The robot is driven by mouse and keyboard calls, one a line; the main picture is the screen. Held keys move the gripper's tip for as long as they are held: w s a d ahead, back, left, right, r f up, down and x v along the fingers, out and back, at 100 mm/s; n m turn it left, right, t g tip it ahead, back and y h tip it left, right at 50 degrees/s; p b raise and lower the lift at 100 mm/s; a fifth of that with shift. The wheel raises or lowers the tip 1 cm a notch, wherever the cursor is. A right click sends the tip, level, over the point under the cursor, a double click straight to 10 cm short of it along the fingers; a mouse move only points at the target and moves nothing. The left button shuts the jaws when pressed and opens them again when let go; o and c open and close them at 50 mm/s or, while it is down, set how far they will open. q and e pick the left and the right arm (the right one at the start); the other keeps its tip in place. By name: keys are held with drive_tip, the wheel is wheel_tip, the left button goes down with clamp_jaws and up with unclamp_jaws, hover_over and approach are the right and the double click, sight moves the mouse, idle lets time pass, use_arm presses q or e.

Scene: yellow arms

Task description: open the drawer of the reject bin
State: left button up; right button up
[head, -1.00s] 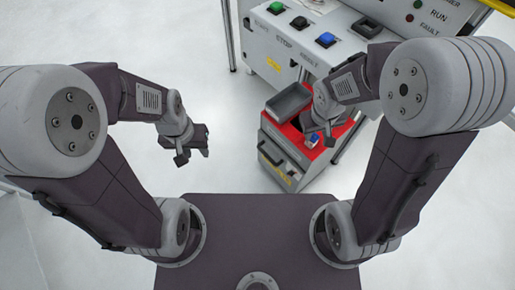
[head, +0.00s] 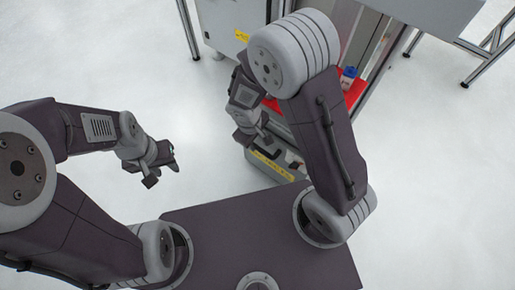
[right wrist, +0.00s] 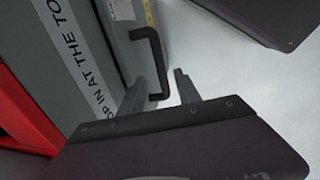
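The reject bin is a grey box with a red top (head: 355,93), largely hidden behind my right arm in the head view. Its low front with a yellow label (head: 271,165) shows beside my right gripper (head: 252,137). In the right wrist view, the drawer front (right wrist: 112,22) carries a black bar handle (right wrist: 155,55) and a yellow label. My right gripper (right wrist: 160,78) is open there, with the handle's near end between its two fingers in the picture; contact cannot be told. My left gripper (head: 161,174) is open and empty, away from the bin.
A grey panel with printed words (right wrist: 75,45) and a red edge (right wrist: 22,115) lie left of my right gripper. A machine on metal legs (head: 187,28) stands behind the bin. A blue-capped item (head: 348,74) is on the red top. Floor at left is clear.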

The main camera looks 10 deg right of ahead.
sight(258, 147)
drive_tip(key=f+b, duration=0.1)
drive_tip(key=f, duration=0.1)
drive_tip(key=f+b, duration=0.1)
drive_tip(key=f, duration=0.1)
drive_tip(key=d+f+b, duration=0.1)
drive_tip(key=f, duration=0.1)
drive_tip(key=shift+w+f, duration=0.3)
drive_tip(key=shift+w, duration=0.05)
use_arm(q)
wheel_tip(258, 147, down, 5)
drive_tip(key=shift+r, duration=0.1)
use_arm(e)
clamp_jaws()
idle(0.5)
